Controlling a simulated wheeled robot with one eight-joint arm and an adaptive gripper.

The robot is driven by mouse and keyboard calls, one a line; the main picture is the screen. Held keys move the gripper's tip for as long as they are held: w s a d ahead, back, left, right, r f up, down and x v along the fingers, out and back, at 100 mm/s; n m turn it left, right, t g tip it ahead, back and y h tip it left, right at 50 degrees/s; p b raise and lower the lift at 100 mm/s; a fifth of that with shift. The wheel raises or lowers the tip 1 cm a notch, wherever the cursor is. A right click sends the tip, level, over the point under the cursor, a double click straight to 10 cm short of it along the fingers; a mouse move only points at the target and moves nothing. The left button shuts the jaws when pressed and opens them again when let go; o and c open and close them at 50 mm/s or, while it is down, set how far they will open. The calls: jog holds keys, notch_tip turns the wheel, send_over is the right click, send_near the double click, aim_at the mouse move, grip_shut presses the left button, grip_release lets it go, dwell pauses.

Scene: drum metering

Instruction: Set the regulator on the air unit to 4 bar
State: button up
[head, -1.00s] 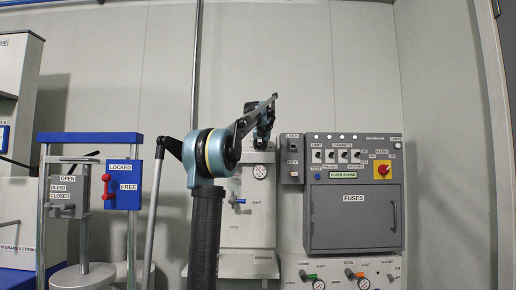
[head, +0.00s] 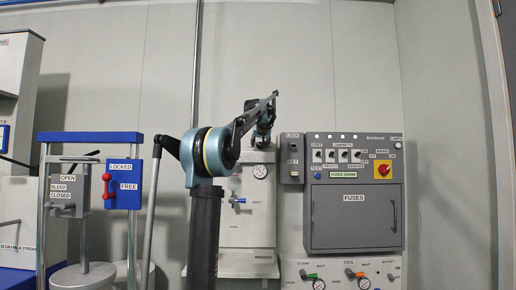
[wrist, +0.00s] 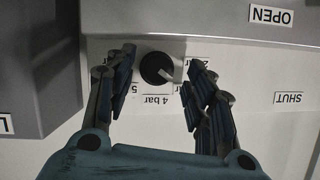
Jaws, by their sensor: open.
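The regulator is a round black knob (wrist: 155,68) with a pale pointer, in the wrist view. In the head view the pale air unit (head: 236,222) stands behind my arm, with a round gauge (head: 260,171). My gripper (head: 264,143) is at its top, where the knob is hidden.
A grey fuse cabinet (head: 354,216) stands right of the air unit. A grey box (head: 291,165) with key and lock labels is close beside my gripper. A blue-framed press (head: 90,137) stands at the left.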

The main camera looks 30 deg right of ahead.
jog(key=v, duration=1)
jog(key=shift+s+a, duration=0.15)
jog(key=shift+a, duration=0.05)
jog(key=shift+r, duration=0.1)
